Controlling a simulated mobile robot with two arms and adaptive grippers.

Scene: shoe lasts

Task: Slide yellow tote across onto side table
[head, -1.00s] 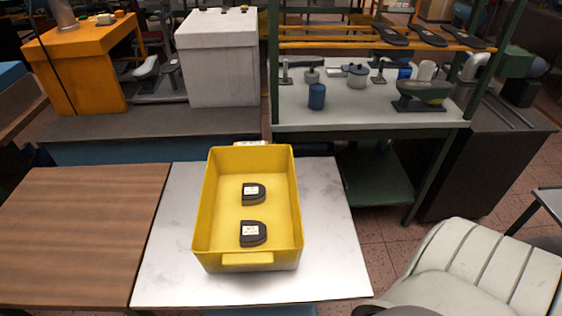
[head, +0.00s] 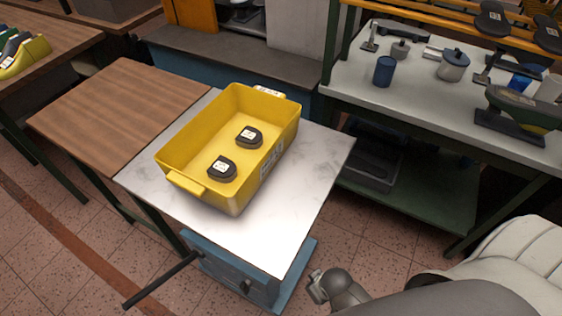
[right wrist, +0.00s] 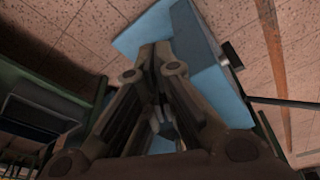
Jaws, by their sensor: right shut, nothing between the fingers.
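The yellow tote (head: 262,178) stands upright on a pale metal-topped table (head: 290,225), in the middle of the head view. Two dark blocks with white labels (head: 222,168) lie inside it. A brown wooden-topped side table (head: 110,115) adjoins the pale table on the left. My right gripper (right wrist: 154,60) is shut and empty in the right wrist view, with a blue table base behind it. A grey part of my right arm shows at the bottom of the head view, below and right of the pale table, apart from the tote. My left gripper is not in view.
A blue base with a dark crank handle (head: 160,280) sticks out below the pale table. A green-framed workbench (head: 420,85) with cans and tools stands at the back right. The wooden top is bare.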

